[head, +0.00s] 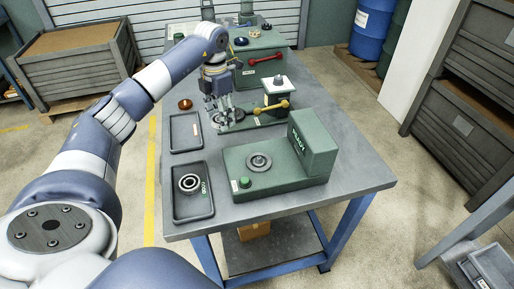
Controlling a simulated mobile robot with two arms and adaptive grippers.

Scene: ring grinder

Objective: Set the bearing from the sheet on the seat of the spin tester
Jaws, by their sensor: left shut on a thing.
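A bearing (190,183) lies in the near dark tray (178,213) on the left of the table, beside a small green item. The spin tester (235,190) is the green machine marked READY at the near middle. Its round seat (259,161) is bare of any bearing that I can make out. My left gripper (219,119) points down beyond the trays, at the left end of the green lever fixture. It is shut on a small dark thing, largely hidden by the fingers. I cannot tell if that thing touches the fixture. My right gripper is out of view.
The lever fixture (265,117) has a yellow handle (276,108). The far tray (186,145) holds a small pale piece. An orange-brown ring (185,104) lies beyond it. A green machine with a red handle (266,59) stands further back. The table's right edge strip is clear.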

